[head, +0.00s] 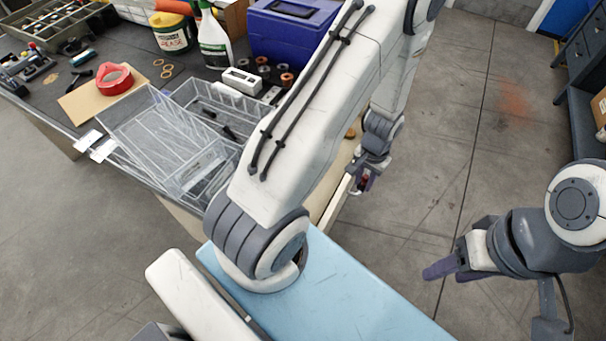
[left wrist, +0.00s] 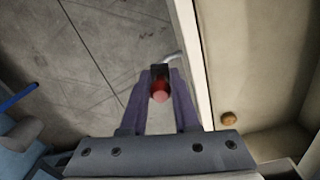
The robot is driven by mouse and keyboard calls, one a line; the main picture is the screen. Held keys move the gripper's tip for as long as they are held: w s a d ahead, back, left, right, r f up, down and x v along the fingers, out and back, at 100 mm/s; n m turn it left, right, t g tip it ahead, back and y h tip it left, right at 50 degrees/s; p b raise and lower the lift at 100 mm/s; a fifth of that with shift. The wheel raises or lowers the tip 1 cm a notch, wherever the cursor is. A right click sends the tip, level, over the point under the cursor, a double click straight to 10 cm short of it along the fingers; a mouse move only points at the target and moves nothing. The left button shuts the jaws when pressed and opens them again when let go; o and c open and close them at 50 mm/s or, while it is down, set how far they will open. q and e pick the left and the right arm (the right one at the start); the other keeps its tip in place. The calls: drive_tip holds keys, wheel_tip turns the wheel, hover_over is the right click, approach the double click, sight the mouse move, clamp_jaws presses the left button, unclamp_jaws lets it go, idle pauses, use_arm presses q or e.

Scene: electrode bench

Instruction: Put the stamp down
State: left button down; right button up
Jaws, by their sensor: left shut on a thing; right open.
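The stamp, a small dark block with a red rounded end, shows in the left wrist view (left wrist: 160,86) between the purple fingers. My left gripper (head: 362,184) is shut on it, and the fingertips also show in the left wrist view (left wrist: 160,80). In the head view the stamp (head: 364,180) is a tiny red spot, largely hidden by the gripper. It is held beside the bench's pale edge, with floor behind it. My right gripper (head: 440,269) is open and empty over the floor at the right.
The dark bench top (head: 130,62) bears clear trays (head: 150,125), red tape (head: 113,78), a spray bottle (head: 214,40) and a blue-purple box (head: 283,35). A round brown knob (left wrist: 229,119) is on the beige surface right of the stamp. My left arm hides part of the bench.

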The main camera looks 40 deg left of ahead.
use_arm(q)
drive_tip(key=n+b, duration=0.1)
drive_tip(key=b, duration=0.4)
drive_tip(key=shift+w+a+f, duration=0.25)
drive_tip(key=shift+w+a, duration=0.15)
drive_tip(key=a+n+b, duration=0.1)
drive_tip(key=s+a+r+n+b, duration=0.1)
drive_tip(key=shift+s+b, duration=0.1)
drive_tip(key=shift+b, duration=0.3)
drive_tip(key=s+a+r+n+p, duration=0.2)
drive_tip(key=s+a+r+n, duration=0.1)
drive_tip(key=s+a+n, duration=0.55)
drive_tip(key=s+a+f+n+b, duration=0.25)
drive_tip(key=f+n+b, duration=0.3)
drive_tip(key=n, duration=0.35)
drive_tip(key=w+a+f, duration=0.2)
drive_tip(key=w, duration=0.1)
drive_tip(key=w+a+f, duration=0.2)
drive_tip(key=w+a+f+b, duration=0.1)
drive_tip(key=w+f, duration=0.1)
drive_tip(key=w, duration=0.1)
drive_tip(key=shift+w+a+f, duration=0.35)
drive_tip(key=shift+a+f, duration=0.05)
drive_tip(key=shift+f+b, duration=0.55)
drive_tip(key=shift+f, duration=1.4)
use_arm(e)
wheel_tip(320, 180, down, 16)
drive_tip(key=shift+r, duration=0.15)
